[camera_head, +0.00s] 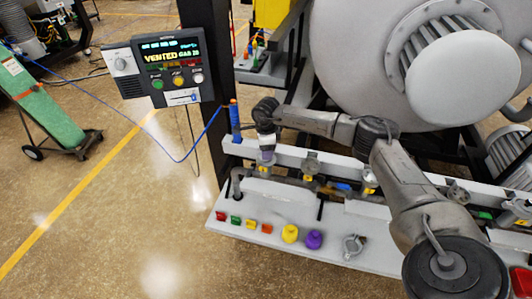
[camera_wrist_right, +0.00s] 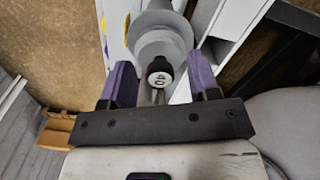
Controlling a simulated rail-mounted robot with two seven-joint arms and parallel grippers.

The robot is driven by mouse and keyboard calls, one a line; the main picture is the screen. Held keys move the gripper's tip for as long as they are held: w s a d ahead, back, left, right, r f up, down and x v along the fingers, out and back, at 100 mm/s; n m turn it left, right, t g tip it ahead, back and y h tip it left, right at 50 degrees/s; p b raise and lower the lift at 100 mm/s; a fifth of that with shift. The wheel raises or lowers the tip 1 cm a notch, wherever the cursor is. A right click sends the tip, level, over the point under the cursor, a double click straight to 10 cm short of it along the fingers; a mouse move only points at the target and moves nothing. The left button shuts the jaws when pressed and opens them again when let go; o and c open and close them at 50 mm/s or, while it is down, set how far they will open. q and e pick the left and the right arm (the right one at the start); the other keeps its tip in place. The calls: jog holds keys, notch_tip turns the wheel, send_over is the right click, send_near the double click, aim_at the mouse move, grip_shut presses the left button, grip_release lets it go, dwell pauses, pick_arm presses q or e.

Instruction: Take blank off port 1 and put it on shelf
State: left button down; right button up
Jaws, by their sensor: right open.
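My right gripper (camera_head: 266,157) is at the left end of the pipe manifold (camera_head: 290,187), pointing down. I cannot tell whether the fingers touch the piece. In the head view the gripper and wrist hide the port there. The white shelf (camera_head: 335,238) runs along the front below the manifold. My left gripper is not in view.
Small coloured blocks (camera_head: 236,220), a yellow piece (camera_head: 290,234), a purple piece (camera_head: 314,240) and a metal clamp (camera_head: 353,246) stand on the shelf. More port fittings (camera_head: 312,165) line the rail to the right. A control box (camera_head: 160,67) reads "VENTED". A blue cable hangs at left.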

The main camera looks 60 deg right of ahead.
jog(key=shift+f, duration=0.1)
jog(key=c, duration=1)
jog(key=shift+c, duration=0.2)
